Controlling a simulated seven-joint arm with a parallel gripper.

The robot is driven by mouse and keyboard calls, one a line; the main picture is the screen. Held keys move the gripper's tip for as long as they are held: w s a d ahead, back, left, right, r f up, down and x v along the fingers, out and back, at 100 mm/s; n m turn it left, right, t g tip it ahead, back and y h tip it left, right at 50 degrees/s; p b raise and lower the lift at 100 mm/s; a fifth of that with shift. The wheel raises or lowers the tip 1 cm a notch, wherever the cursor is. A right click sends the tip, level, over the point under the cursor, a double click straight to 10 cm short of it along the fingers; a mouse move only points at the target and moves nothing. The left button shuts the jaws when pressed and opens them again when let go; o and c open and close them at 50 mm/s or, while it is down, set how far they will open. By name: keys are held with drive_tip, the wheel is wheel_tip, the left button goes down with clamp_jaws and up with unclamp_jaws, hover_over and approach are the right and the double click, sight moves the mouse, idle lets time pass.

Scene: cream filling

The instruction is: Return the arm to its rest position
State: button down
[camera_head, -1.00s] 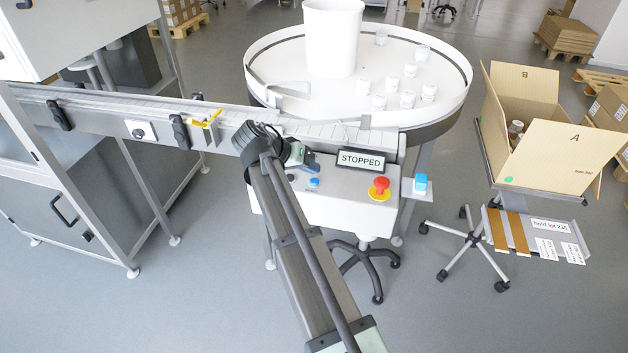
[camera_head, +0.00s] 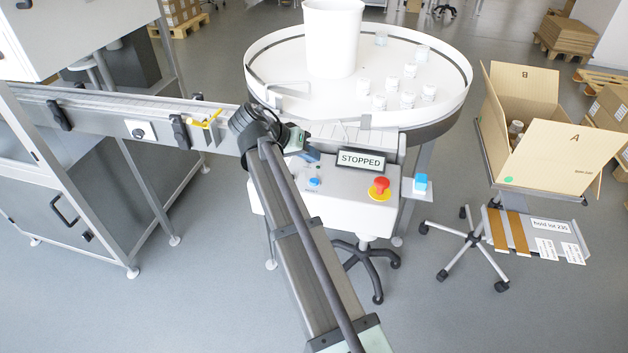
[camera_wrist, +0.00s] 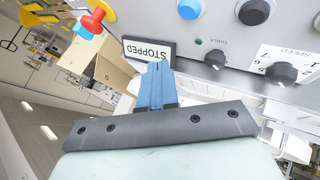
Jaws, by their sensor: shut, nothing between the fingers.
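My gripper (camera_head: 312,155) is at the end of my arm, in front of the conveyor and just above the control panel, left of the STOPPED sign (camera_head: 361,160). In the wrist view its blue fingers (camera_wrist: 155,85) are together and hold nothing. The sign also shows in the wrist view (camera_wrist: 148,50), beyond the fingertips. The fingers look apart from the panel, though the gap is hard to judge.
The control panel (camera_head: 335,205) has a red emergency button (camera_head: 381,186) and a blue button (camera_head: 314,182). Behind is a white turntable (camera_head: 290,60) with several jars. The conveyor (camera_head: 100,108) runs left. An open carton (camera_head: 560,150) stands right.

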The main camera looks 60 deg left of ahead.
idle(0.4)
